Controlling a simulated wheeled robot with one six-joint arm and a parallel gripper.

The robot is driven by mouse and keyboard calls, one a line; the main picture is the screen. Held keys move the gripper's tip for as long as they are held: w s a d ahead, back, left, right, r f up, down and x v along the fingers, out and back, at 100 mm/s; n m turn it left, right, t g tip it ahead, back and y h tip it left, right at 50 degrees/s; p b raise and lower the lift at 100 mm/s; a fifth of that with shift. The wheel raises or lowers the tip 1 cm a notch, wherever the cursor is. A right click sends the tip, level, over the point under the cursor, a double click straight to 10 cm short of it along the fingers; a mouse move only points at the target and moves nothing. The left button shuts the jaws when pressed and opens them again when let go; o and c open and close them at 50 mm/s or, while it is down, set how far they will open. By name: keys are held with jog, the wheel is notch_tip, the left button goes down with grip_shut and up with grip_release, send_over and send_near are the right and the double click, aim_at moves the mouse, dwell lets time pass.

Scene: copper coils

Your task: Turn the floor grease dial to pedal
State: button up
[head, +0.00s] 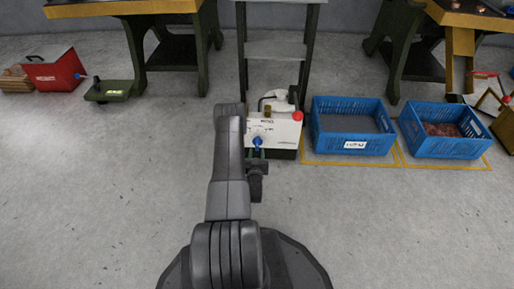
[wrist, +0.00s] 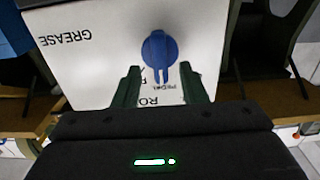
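The white grease unit (head: 285,134) stands on the floor below the shelf stand in the head view. Its blue dial (head: 257,142) is on the front face. In the wrist view the blue dial (wrist: 160,48) sits on the white panel (wrist: 95,60), with its narrow part toward the bottom of the picture. The word GREASE shows at left, and partly hidden lettering shows below the dial. My gripper (wrist: 159,72) is open, with one green finger on each side below the dial's round part. I cannot tell whether the fingers touch it. In the head view my gripper (head: 257,154) is just in front of the unit.
A red knob (head: 297,115) is on the unit's top right. Blue crates (head: 352,143) and (head: 445,147) stand to the right inside yellow floor lines. A green pedal (head: 110,91) and red box (head: 54,70) are at left. The floor in front is clear.

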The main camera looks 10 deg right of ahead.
aim_at(257, 147)
jog(key=p+v, duration=0.2)
jog(key=v, duration=0.8)
jog(key=shift+p, duration=0.35)
jog(key=shift+s, duration=0.1)
jog(key=b+x, duration=0.4)
jog(key=x, duration=0.9)
jog(key=shift+f+b, duration=0.1)
jog(key=shift+b, duration=0.25)
jog(key=shift+w+d, duration=0.15)
jog(key=shift+w, duration=0.35)
jog(key=shift+s+n, duration=0.1)
jog(key=shift+n, duration=0.5)
